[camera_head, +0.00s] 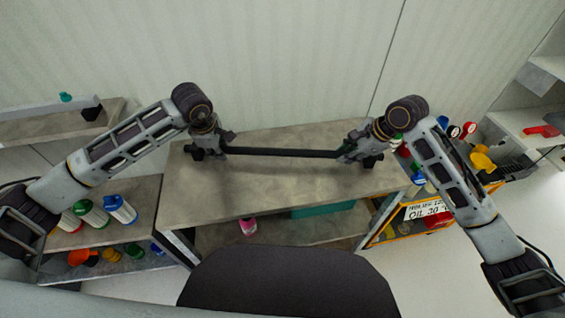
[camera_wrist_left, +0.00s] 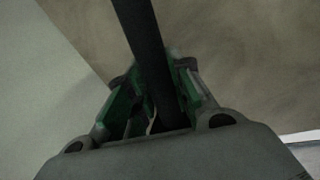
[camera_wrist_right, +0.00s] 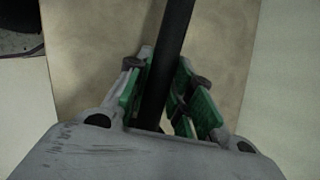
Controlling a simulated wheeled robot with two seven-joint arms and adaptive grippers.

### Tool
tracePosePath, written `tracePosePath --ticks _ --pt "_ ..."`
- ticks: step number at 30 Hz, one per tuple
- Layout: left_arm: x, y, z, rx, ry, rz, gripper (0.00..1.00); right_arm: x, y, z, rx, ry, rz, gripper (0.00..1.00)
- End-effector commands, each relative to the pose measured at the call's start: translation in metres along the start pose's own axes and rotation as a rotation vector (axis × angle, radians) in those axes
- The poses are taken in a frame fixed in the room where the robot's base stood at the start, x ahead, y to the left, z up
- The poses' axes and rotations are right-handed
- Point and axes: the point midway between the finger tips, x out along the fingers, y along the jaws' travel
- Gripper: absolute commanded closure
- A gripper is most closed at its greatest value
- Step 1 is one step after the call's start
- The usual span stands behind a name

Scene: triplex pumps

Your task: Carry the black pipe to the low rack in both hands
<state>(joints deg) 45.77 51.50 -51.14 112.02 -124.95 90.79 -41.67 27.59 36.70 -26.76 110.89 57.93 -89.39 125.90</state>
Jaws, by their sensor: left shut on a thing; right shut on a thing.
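The black pipe (camera_head: 280,152) is a long thin dark bar, held level across the grey-topped rack (camera_head: 275,185) in the head view. My left gripper (camera_head: 212,148) is shut on the pipe near its left end. My right gripper (camera_head: 358,152) is shut on it near its right end. The pipe also runs between the green-padded fingers of my left gripper (camera_wrist_left: 158,95) in the left wrist view, and of my right gripper (camera_wrist_right: 167,90) in the right wrist view. Whether the pipe touches the rack top or hangs just above it, I cannot tell.
A pink-labelled container (camera_head: 248,226) and a teal box (camera_head: 322,209) sit on the rack's lower shelf. Left, a shelf holds several bottles (camera_head: 92,213). Right stands an orange cart (camera_head: 425,222) with a sign and coloured items. A pale wall (camera_head: 280,60) rises behind the rack.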

Motion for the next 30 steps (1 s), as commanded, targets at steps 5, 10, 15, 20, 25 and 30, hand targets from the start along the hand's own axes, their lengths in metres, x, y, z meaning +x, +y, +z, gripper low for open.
tracePosePath --ticks 5,10,15,20,25,30 --pt "0.003 0.0 -0.001 -0.001 0.001 0.002 1.0 0.002 0.0 -0.002 0.0 0.0 -0.003 1.0" --pt "0.005 -0.001 -0.001 -0.001 0.001 0.002 1.0 0.005 0.001 -0.003 0.0 0.0 -0.003 1.0" --pt "0.008 -0.002 -0.001 -0.001 0.001 0.002 1.0 0.007 0.001 -0.004 0.0 0.0 -0.003 1.0" --pt "0.011 -0.002 -0.001 -0.001 0.001 0.002 1.0 0.01 0.002 -0.004 0.0 0.0 -0.003 1.0" --pt "0.014 -0.004 -0.001 -0.001 0.002 0.0 0.76 0.012 0.003 -0.006 0.001 0.001 -0.001 0.75" --pt "0.013 -0.003 -0.001 -0.001 0.001 0.0 0.56 0.012 0.003 -0.005 0.0 0.001 0.0 0.56"
